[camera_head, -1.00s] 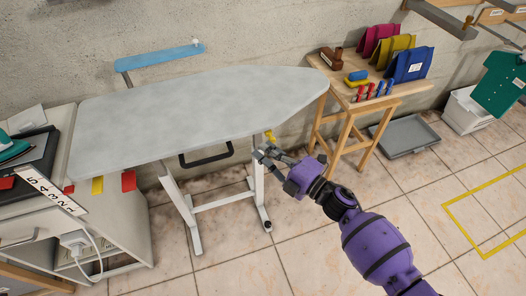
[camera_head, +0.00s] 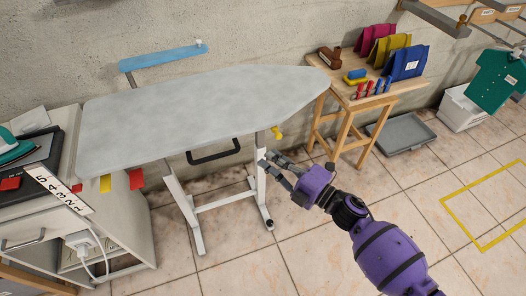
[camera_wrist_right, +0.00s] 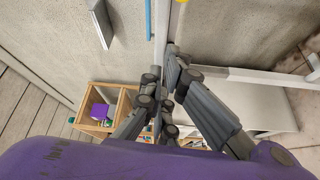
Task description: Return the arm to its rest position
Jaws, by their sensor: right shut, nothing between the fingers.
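My right gripper (camera_head: 267,165) reaches in from the lower right on a purple arm. Its grey fingers are shut and empty, beside the white leg of the ironing board (camera_head: 200,112), just below the board's right part. A yellow knob (camera_head: 277,133) sits above the fingertips, apart from them in the picture. In the right wrist view the grey fingers (camera_wrist_right: 172,62) fill the middle, with nothing seen between them. My left gripper is not in view.
A cabinet (camera_head: 130,225) with an iron (camera_head: 14,150) stands left. A wooden table (camera_head: 345,95) with coloured pouches stands back right, beside a grey tray (camera_head: 403,134) on the floor. A blue sleeve board (camera_head: 163,57) is behind. Tiled floor lies open at front right.

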